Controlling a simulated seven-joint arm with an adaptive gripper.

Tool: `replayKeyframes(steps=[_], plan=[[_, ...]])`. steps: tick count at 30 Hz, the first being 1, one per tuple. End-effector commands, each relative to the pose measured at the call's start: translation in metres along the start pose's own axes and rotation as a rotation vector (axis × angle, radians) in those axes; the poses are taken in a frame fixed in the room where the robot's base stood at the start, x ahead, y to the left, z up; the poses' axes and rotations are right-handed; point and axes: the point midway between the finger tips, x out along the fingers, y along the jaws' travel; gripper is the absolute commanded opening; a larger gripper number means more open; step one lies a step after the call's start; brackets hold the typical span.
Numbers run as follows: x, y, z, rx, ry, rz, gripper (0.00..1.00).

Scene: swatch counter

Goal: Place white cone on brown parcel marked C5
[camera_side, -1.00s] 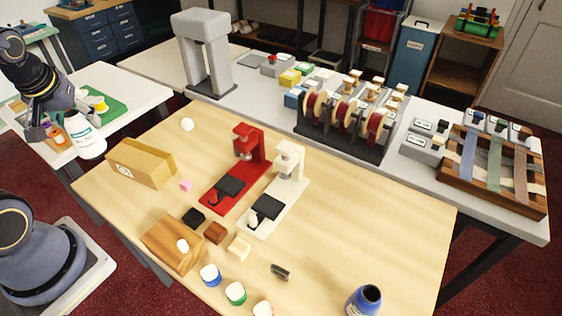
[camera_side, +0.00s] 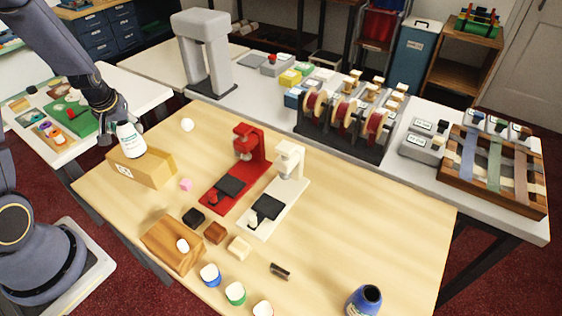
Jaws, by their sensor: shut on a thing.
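The white cone (camera_side: 130,139) has a printed label and a dark band near its narrow top. My gripper (camera_side: 112,123) is shut on its upper part and holds it nearly upright. The cone is at the left part of the top of the brown parcel (camera_side: 156,171). I cannot tell whether its base touches the parcel. The parcel is a tan box on the left of the wooden table, with a white mark on its front face, too small to read. The cone hides part of its top.
A red stand (camera_side: 247,150) and a white stand (camera_side: 289,165) are to the right. A wooden block (camera_side: 172,244) is in front. The table's right part is mostly clear.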

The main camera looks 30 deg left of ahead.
Motion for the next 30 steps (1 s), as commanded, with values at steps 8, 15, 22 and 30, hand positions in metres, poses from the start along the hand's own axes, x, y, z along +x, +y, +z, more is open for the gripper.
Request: replayKeyframes(steps=[8, 15, 22, 30], plan=[[0.0023, 0.0003, 0.0008, 0.0, 0.002, 0.001, 0.13], [0.0054, 0.0002, 0.0025, 0.0, 0.001, 0.001, 0.61], [0.0052, 0.0002, 0.0024, 0.0, 0.001, 0.001, 0.77], [0.0026, 0.0004, 0.0009, 0.0, 0.003, 0.001, 0.77]])
